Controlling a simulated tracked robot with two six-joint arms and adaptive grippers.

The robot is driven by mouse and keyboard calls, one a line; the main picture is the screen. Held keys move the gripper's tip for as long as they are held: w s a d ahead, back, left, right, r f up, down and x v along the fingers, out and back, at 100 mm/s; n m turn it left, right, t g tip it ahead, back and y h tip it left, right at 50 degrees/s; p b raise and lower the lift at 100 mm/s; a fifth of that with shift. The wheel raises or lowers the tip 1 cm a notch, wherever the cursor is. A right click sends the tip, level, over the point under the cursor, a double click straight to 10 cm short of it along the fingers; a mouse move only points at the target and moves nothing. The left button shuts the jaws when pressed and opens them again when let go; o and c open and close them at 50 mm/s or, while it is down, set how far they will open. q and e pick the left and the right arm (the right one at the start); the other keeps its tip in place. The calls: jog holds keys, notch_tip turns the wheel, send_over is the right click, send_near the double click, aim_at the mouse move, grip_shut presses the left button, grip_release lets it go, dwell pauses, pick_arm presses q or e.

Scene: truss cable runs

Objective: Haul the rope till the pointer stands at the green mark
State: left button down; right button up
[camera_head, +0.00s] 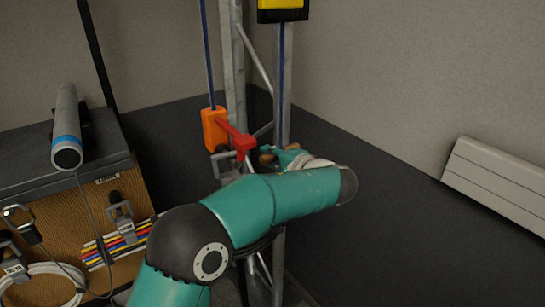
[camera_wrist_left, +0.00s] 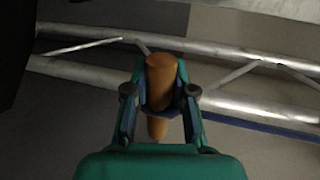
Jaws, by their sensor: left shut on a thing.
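My left gripper (camera_head: 272,157) is at the truss, partly hidden behind my own arm. In the left wrist view the left gripper (camera_wrist_left: 160,92) is shut on an orange-brown handle (camera_wrist_left: 160,70), one finger on each side. A blue rope (camera_head: 281,88) runs down from the top of the head view to the gripper. It also shows beside the truss tube in the left wrist view (camera_wrist_left: 265,128). I see no pointer or green mark.
Truss uprights (camera_head: 236,70) stand in the corner behind the gripper. A yellow and black block (camera_head: 282,10) is cut off at the top. A dark case (camera_head: 95,150) with a grey cylinder (camera_head: 67,125) stands left. A pale wall panel (camera_head: 497,180) is at right.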

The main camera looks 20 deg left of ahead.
pick_arm(q)
notch_tip(320, 180, down, 4)
jog(key=shift+f+b, duration=0.25)
jog(key=shift+b, duration=0.9)
pick_arm(e)
notch_tip(320, 180, down, 4)
jog(key=shift+r, duration=0.1)
pick_arm(q)
jog(key=c, duration=0.9)
grip_release()
jog(key=shift+c, duration=0.2)
jog(key=shift+r, duration=0.15)
jog(key=shift+d, duration=0.1)
jog(key=v, duration=1.2)
